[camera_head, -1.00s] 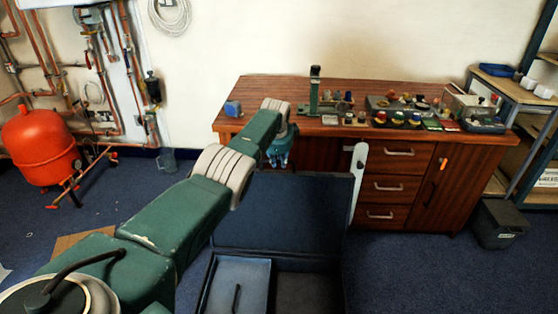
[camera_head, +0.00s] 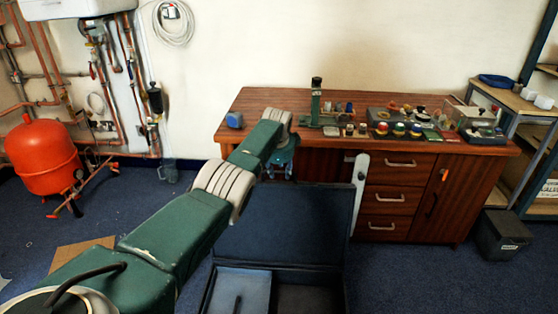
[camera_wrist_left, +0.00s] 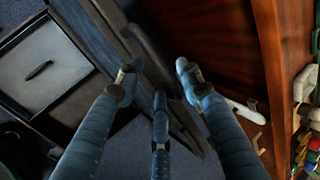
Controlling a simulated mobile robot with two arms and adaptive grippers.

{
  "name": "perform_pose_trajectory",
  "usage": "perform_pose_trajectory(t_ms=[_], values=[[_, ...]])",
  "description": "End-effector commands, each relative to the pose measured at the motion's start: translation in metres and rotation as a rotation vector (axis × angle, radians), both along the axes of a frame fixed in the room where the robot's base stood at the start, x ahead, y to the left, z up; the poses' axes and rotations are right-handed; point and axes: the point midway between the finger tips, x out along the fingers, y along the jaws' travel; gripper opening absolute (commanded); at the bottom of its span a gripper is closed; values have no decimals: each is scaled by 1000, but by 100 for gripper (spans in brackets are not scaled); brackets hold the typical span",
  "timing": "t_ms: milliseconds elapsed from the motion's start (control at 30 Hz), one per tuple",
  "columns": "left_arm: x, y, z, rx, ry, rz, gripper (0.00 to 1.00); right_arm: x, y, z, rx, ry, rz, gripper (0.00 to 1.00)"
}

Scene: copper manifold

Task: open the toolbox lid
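The toolbox (camera_head: 343,290) stands on the blue carpet at the bottom middle of the head view. Its dark blue lid (camera_head: 290,225) stands raised at the far side, showing its inner face. The box interior and a pale tray (camera_head: 240,285) with a dark handle are exposed. My left gripper (camera_head: 281,163) is at the lid's upper edge, its fingertips partly hidden there. In the left wrist view its fingers (camera_wrist_left: 155,78) are spread apart, with the dark lid edge and handle close by; I cannot tell whether they touch. My right gripper is not in view.
A wooden workbench (camera_head: 330,160) with drawers stands just behind the lid, holding fittings and a green tool. A pale bar (camera_head: 359,180) stands at the lid's right. A dark bin (camera_head: 500,235) is at right, a red tank (camera_head: 42,155) at left. Carpet is open right of the toolbox.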

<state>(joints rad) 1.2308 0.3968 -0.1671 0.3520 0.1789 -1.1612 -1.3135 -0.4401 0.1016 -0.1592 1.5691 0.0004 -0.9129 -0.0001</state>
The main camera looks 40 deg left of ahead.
Motion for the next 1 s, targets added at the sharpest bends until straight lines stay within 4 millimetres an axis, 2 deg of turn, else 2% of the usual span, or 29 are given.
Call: perform_pose_trajectory(t_ms=[233,700,833,1000], values=[[-9,-4,17,4,-1,-1,37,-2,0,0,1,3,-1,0],[-37,-21,91,4,-4,0,37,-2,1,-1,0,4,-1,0],[-42,-24,101,2,-2,0,37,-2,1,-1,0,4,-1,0],[-44,-25,105,2,-2,0,37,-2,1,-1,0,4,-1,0]])
